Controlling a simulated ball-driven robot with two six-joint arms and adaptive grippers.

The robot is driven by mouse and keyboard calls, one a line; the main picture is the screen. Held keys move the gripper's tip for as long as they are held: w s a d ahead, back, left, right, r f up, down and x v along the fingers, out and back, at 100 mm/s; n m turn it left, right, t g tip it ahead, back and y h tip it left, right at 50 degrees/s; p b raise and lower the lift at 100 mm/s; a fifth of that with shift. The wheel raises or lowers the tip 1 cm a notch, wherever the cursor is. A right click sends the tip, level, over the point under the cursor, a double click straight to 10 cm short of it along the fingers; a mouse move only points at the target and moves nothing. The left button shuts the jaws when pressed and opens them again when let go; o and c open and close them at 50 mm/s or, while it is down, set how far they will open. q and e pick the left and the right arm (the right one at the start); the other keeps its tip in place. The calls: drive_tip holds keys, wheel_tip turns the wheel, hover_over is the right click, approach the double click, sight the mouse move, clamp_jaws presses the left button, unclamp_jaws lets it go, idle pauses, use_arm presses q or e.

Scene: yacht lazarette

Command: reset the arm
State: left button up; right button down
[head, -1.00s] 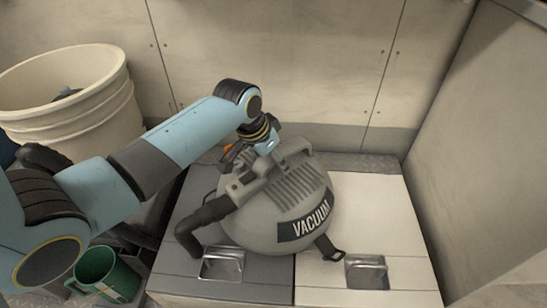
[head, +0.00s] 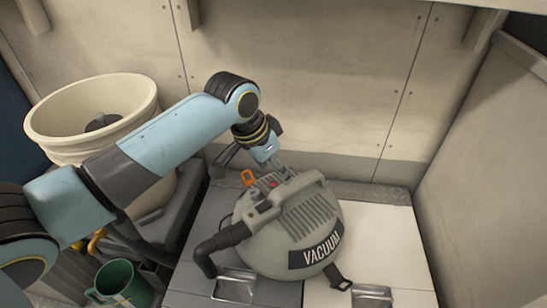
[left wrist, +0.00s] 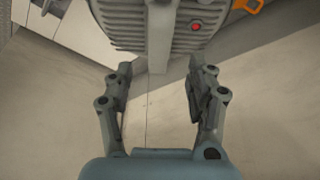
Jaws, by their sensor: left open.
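My left arm reaches in from the left in the head view, bent at the elbow. My left gripper (head: 277,166) hangs just behind and above the grey vacuum (head: 288,228), by its top handle. In the left wrist view the two fingers of my left gripper (left wrist: 160,85) are spread apart with nothing between them. The ribbed vacuum body (left wrist: 178,28) shows beyond the fingertips there. I cannot tell whether a finger touches it. My right gripper is not in view.
The vacuum stands on low locker lids (head: 385,235) with recessed latches. A cream bucket (head: 95,135) is at the left, and a green mug (head: 122,283) is at lower left. An orange item (head: 248,178) lies behind the vacuum. Walls close the back and right.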

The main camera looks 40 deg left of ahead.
use_arm(q)
drive_tip(key=shift+s+r, duration=0.1)
drive_tip(key=shift+r, duration=0.1)
idle(0.4)
drive_tip(key=s+d+r+n+g+y, duration=0.1)
drive_tip(key=s+d+r, duration=0.15)
drive_tip(key=s, duration=0.95)
drive_tip(key=s+d+r+n+g+y, duration=0.1)
drive_tip(key=s+r, duration=0.2)
drive_tip(key=s, duration=0.8)
drive_tip(key=s+a+f+g+p, duration=0.1)
drive_tip(key=s+a+f+p, duration=0.1)
drive_tip(key=f, duration=0.9)
drive_tip(key=s+a+f+p, duration=0.1)
drive_tip(key=s+f+p, duration=0.1)
drive_tip(key=f, duration=0.9)
drive_tip(key=s+f+p, duration=0.1)
drive_tip(key=s+f, duration=0.4)
drive_tip(key=s, duration=0.3)
drive_tip(key=s+f+g+p, duration=0.1)
drive_tip(key=s+f, duration=0.5)
drive_tip(key=s, duration=0.3)
drive_tip(key=shift+s+a+f, duration=0.15)
drive_tip(key=shift+a, duration=0.3)
